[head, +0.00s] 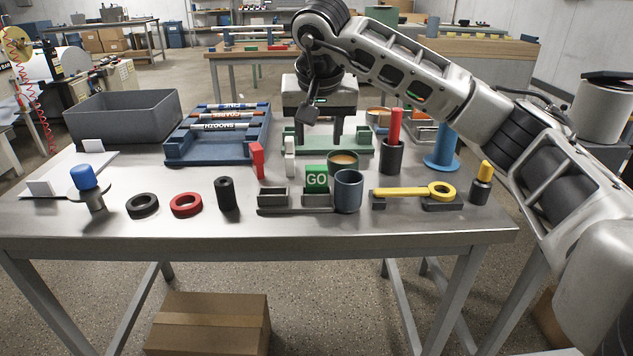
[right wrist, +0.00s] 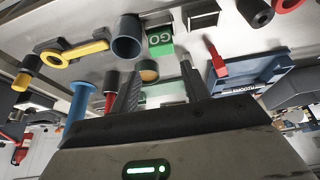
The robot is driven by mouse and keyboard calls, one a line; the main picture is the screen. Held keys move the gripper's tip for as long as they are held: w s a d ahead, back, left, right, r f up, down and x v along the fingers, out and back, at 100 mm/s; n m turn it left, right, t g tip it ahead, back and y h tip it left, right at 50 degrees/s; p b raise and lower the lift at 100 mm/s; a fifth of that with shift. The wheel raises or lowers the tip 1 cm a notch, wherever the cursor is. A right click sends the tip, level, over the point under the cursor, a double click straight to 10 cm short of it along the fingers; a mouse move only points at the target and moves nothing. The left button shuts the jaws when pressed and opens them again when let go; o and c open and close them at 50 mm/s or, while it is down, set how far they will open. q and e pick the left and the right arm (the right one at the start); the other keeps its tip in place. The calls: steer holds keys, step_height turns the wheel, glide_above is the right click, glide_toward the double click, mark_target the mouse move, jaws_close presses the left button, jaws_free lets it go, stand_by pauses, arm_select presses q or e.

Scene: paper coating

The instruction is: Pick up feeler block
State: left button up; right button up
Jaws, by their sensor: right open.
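A green block marked GO (head: 316,178), which I take as the feeler block, stands at the right part of a small grey two-slot holder (head: 274,199). It also shows in the right wrist view (right wrist: 160,42). My right gripper (head: 318,143) is open and points down behind the block, over the green tray (head: 357,165). Nothing shows between its fingers as held. In the right wrist view the gripper (right wrist: 162,66) has its fingers spread, with the block beyond the tips. My left gripper is not in view.
A grey-blue cup (head: 348,191) stands close to the block's right. A red piece (head: 257,160) and a white piece (head: 290,157) stand behind it. A black holder with a red stick (head: 392,157) and a yellow gauge (head: 410,192) lie right. A black cylinder (head: 227,194) stands left.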

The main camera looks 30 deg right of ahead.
mark_target(316, 167)
steer(key=x, duration=1)
steer(key=shift+w+f, duration=0.25)
steer(key=shift+f, duration=0.1)
steer(key=c, duration=0.6)
